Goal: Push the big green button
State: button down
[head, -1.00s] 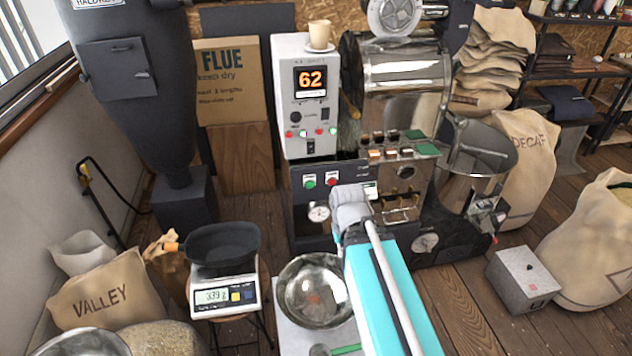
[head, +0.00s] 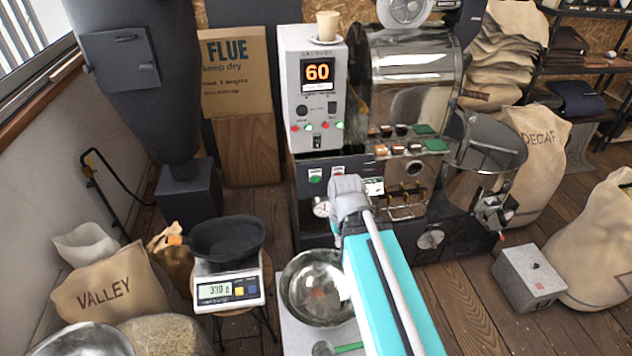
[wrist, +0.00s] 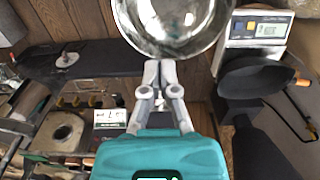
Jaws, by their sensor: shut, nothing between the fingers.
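A round green button (head: 315,177) is on the dark front panel of the roaster (head: 306,204), with a red button (head: 337,173) just to its right. Both have small labels above. My arm's grey wrist end (head: 347,197) is in front of the panel, right of and below the green button and apart from it in the picture. My gripper (wrist: 158,68) is shut and empty in the wrist view, with its fingertips together. The head view does not show its fingertips clearly. I cannot make out the green button in the wrist view.
A white control box (head: 313,90) with small red and green lights stands above the panel. A steel bowl (head: 316,290) is below, also in the wrist view (wrist: 175,45). A scale (head: 228,290) bears a black pan (head: 226,238). A grey box (head: 528,279) sits at right.

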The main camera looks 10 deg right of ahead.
aim_at(315, 179)
jog(key=w+a+f+n+t+y+b, duration=0.1)
jog(key=w+a+f+t+y+b, duration=0.1)
jog(key=w+f+y+b, duration=0.4)
jog(key=w+a+f+n+t+y+b, duration=0.1)
jog(key=w+a+f+t+b, duration=0.2)
jog(key=w+b, duration=0.55)
jog(key=w+d+f+t+y+b, duration=0.1)
jog(key=w+d+t+y+b, duration=0.1)
jog(key=w+b, duration=0.4)
jog(key=w+d+f+t+y+b, duration=0.2)
jog(key=w+d+t+b, duration=0.1)
jog(key=w+b, duration=0.3)
jog(key=shift+w+d+f+t+y+b, duration=0.2)
jog(key=shift+w+d+t+y+b, duration=0.1)
jog(key=shift+t+b, duration=0.5)
jog(key=shift+w, duration=0.15)
jog(key=shift+w+a, duration=0.1)
jog(key=shift+w, duration=4.1)
jog(key=shift+w, duration=0.1)
jog(key=shift+w, duration=0.3)
